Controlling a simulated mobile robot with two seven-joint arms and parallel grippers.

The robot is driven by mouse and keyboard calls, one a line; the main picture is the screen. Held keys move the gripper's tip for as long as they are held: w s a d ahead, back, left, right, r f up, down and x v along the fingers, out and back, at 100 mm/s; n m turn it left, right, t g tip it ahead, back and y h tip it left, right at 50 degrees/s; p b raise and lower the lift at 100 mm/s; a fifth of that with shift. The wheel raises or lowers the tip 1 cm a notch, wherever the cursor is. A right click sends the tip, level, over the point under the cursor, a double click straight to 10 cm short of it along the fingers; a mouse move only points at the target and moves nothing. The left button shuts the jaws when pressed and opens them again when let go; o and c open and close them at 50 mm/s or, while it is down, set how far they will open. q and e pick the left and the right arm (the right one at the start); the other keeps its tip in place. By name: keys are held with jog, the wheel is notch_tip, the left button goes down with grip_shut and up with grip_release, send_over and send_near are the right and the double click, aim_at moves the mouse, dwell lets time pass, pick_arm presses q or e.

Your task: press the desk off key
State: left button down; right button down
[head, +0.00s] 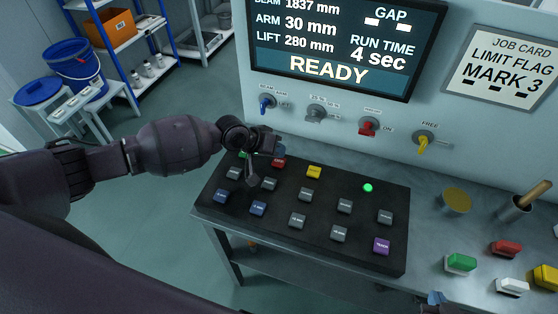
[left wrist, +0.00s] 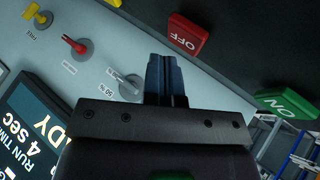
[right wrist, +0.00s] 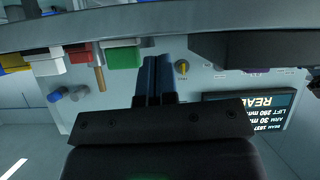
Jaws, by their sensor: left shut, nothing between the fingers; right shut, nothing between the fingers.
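The red OFF key (head: 279,163) sits on the black sloped key desk (head: 385,255), partly hidden by my left gripper in the head view. In the left wrist view the OFF key (left wrist: 186,35) shows its label, just beyond and right of the fingertips. My left gripper (head: 273,150) is shut and empty, close to the OFF key; I cannot tell whether it touches. Its blue fingers show in the left wrist view (left wrist: 164,62). My right gripper (right wrist: 157,72) is shut and empty; only its tips (head: 436,298) show at the bottom of the head view.
A green ON key (left wrist: 280,103) lies beside the OFF key. Grey, blue, yellow and purple keys (head: 381,246) fill the desk, with a lit green lamp (head: 367,188). Knobs (head: 368,126) and a READY screen (head: 340,70) are on the panel behind. Loose coloured blocks (head: 461,262) lie at right.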

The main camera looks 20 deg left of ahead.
jog(key=shift+s+d+f, duration=0.1)
jog(key=shift+s+f, duration=0.35)
jog(key=shift+w+r, duration=0.1)
jog(key=shift+w+r, duration=0.4)
jog(key=shift+w, duration=0.1)
jog(key=shift+s, duration=0.1)
jog(key=shift+s+f, duration=0.5)
pick_arm(q)
jog(key=shift+f, duration=0.45)
pick_arm(e)
jog(key=shift+f, duration=0.15)
jog(key=shift+w+r, duration=0.4)
jog(key=shift+w, duration=0.15)
